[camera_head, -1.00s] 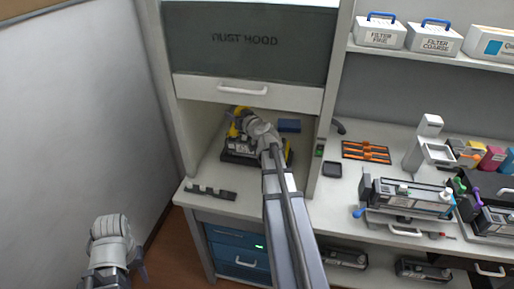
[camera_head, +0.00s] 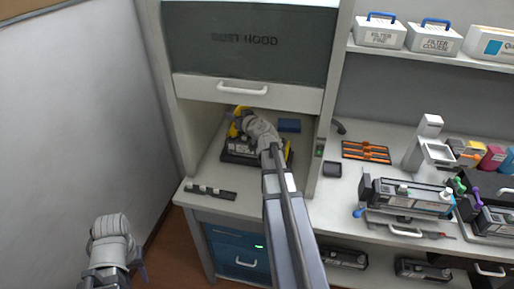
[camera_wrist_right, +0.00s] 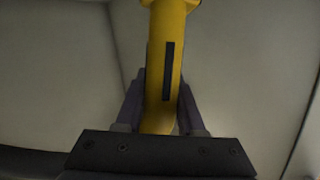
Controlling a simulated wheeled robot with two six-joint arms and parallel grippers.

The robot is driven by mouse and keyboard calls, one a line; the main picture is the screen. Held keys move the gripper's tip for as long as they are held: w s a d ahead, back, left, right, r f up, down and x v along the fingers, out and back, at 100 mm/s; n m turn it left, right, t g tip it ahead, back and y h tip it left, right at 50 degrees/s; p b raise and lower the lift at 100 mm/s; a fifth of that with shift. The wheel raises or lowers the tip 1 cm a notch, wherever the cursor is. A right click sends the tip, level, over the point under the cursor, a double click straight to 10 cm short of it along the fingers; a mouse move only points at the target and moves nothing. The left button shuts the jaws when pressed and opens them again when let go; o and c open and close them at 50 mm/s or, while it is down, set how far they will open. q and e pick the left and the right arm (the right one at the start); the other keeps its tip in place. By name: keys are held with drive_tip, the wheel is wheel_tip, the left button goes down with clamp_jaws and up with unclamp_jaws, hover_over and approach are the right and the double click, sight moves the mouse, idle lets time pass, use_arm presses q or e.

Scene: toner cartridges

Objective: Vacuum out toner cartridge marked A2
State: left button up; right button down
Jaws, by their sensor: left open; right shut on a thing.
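My right gripper (camera_head: 240,120) is inside the dust hood, shut on a yellow tool (camera_head: 233,131). In the right wrist view the tool (camera_wrist_right: 165,60) is a yellow, rounded shaft with a dark slot, held between the fingers (camera_wrist_right: 162,100). A dark cartridge (camera_head: 238,152) lies on the hood floor under the gripper, partly hidden by my right arm. Its marking cannot be read. The tool's lower end and any contact with the cartridge are hidden. My left gripper (camera_head: 141,272) is open and empty at the lower left, away from the bench.
The dust hood's sash (camera_head: 248,92) is raised above my right arm. A blue block (camera_head: 289,125) lies at the back of the hood. A dark strip (camera_head: 211,192) lies at the front edge. Another cartridge (camera_head: 408,196) sits on a stand on the right bench.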

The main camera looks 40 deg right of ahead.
drive_tip(key=shift+r, duration=0.1)
idle(0.3)
wheel_tip(320, 180, up, 5)
drive_tip(key=p, duration=0.5)
